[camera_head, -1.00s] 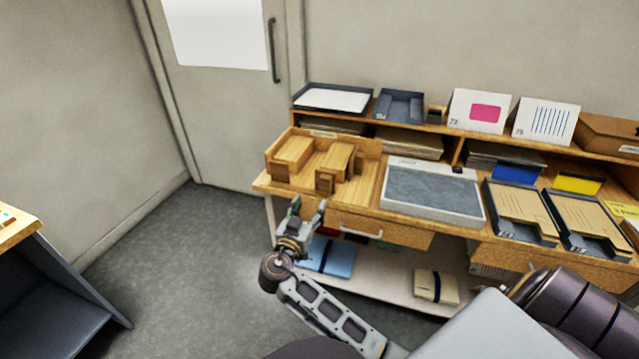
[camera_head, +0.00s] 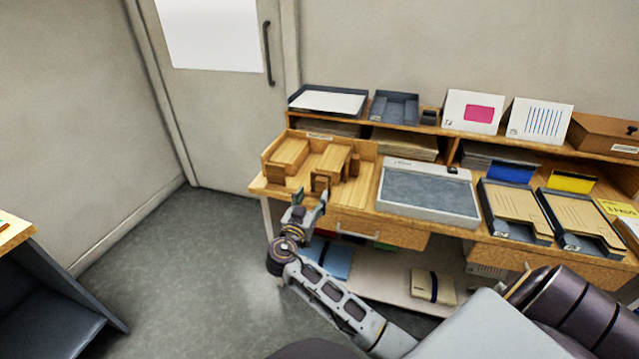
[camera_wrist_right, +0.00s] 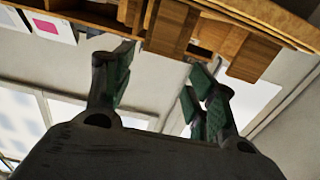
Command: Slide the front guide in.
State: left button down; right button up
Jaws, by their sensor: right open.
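A wooden fixture (camera_head: 368,186) with a low back wall sits at the left end of the collage table. It holds a left wooden block (camera_head: 291,153) and a middle wooden block (camera_head: 331,157). A small upright wooden piece (camera_head: 320,183) stands at the front of the middle block; I cannot tell for certain which piece is the front guide. My right gripper (camera_head: 310,197) is open and empty, fingers up, just in front of the table's front edge below that piece. In the right wrist view its fingers (camera_wrist_right: 160,85) are apart, with wooden parts (camera_wrist_right: 172,27) beyond them.
A grey pad in a white frame (camera_head: 430,190) lies right of the fixture. Black trays (camera_head: 514,209) with tan folders lie further right. A drawer with a handle (camera_head: 357,229) is under the tabletop. A shelf with trays (camera_head: 329,100) and cards runs behind.

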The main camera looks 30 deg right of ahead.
aim_at(320, 182)
jog(key=shift+x, duration=4.3)
jog(key=shift+a, duration=0.1)
grip_shut()
